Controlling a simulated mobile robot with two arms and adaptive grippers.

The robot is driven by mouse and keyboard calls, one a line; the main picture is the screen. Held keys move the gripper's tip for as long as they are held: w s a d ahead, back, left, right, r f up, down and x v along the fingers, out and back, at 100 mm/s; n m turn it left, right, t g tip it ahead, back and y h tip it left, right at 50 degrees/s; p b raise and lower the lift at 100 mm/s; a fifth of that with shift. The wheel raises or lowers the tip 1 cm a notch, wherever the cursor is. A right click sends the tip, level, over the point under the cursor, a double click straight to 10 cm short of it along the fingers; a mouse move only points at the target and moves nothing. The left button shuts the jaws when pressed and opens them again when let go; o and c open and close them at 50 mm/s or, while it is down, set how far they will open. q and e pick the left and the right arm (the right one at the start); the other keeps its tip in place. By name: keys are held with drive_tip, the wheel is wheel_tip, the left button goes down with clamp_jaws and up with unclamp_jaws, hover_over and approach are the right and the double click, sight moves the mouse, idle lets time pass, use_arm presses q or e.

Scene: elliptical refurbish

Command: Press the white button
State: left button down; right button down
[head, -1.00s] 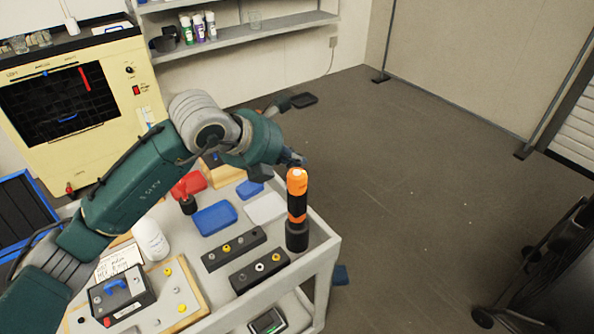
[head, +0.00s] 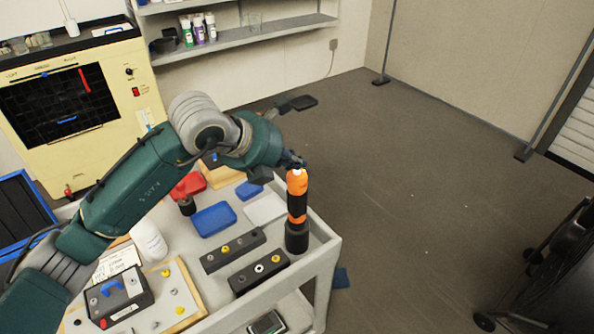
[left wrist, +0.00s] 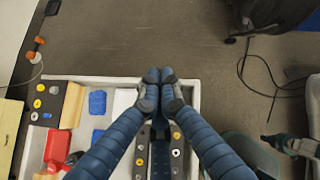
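The white button (head: 297,171) sits on top of an upright orange and black cylinder (head: 297,205), at the right edge of the cart. My left gripper (head: 292,161) is at the cylinder's top, right by the button. The head view does not show clearly whether it touches. In the left wrist view the two dark blue fingers of my left gripper (left wrist: 160,76) meet at their tips with nothing seen between them. They hide the button and cylinder there. A grey part (left wrist: 290,146) at the lower right of the wrist view may be my right gripper; its fingers are unclear.
The cart top (head: 322,240) also holds a blue box (head: 214,219), a red box (head: 188,185), two dark blocks with knobs (head: 260,272), a white bottle (head: 149,239) and a black-topped box (head: 118,297). Open floor (head: 420,200) lies right of the cart.

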sight(295, 173)
use_arm(q)
drive_tip(key=shift+f+b, duration=0.35)
drive_tip(key=shift+b, duration=0.1)
idle(0.3)
idle(0.3)
drive_tip(key=shift+r+p, duration=0.3)
drive_tip(key=shift+r, duration=0.5)
drive_tip(key=shift+r, duration=0.1)
drive_tip(key=shift+r+p, duration=1.15)
drive_tip(key=shift+r, duration=1.3)
drive_tip(key=shift+f, duration=0.1)
